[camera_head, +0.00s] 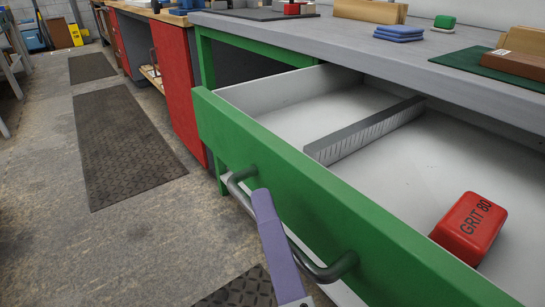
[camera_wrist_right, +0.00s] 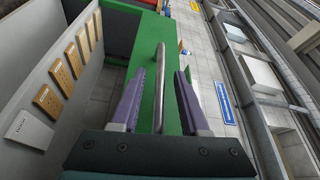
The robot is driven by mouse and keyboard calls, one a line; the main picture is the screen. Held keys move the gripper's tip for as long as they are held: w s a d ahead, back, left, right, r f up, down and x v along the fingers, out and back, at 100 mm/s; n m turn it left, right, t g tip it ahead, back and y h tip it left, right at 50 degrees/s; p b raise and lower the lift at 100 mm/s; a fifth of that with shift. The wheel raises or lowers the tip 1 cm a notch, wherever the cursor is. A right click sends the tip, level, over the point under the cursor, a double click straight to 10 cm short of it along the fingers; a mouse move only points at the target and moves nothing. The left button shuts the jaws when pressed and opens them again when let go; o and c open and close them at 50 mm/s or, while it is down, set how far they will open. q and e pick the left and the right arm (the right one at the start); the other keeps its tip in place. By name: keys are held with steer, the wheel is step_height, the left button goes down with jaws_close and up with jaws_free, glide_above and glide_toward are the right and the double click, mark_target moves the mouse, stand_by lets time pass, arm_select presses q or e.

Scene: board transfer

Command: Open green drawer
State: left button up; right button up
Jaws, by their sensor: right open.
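The green drawer (camera_head: 310,180) stands pulled out from under the grey bench in the head view, its pale inside exposed. Its grey bar handle (camera_head: 318,271) runs along the green front. My right gripper (camera_head: 264,207) is at the handle, with one purple finger showing there. In the right wrist view the two purple fingers of this gripper (camera_wrist_right: 159,76) are apart, one on each side of the handle bar (camera_wrist_right: 160,85). I see a gap between bar and fingers, so the gripper is open around it. My left gripper is out of view.
A red block marked GRIT 80 (camera_head: 470,228) and a grey divider (camera_head: 364,130) are in the drawer. Blue pads (camera_head: 399,33) and a green block (camera_head: 444,22) lie on the bench (camera_head: 330,38). A red cabinet (camera_head: 178,85) stands beyond. Floor with dark mats (camera_head: 125,145) is clear at left.

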steer(key=v, duration=0.9)
steer(key=shift+p, duration=0.3)
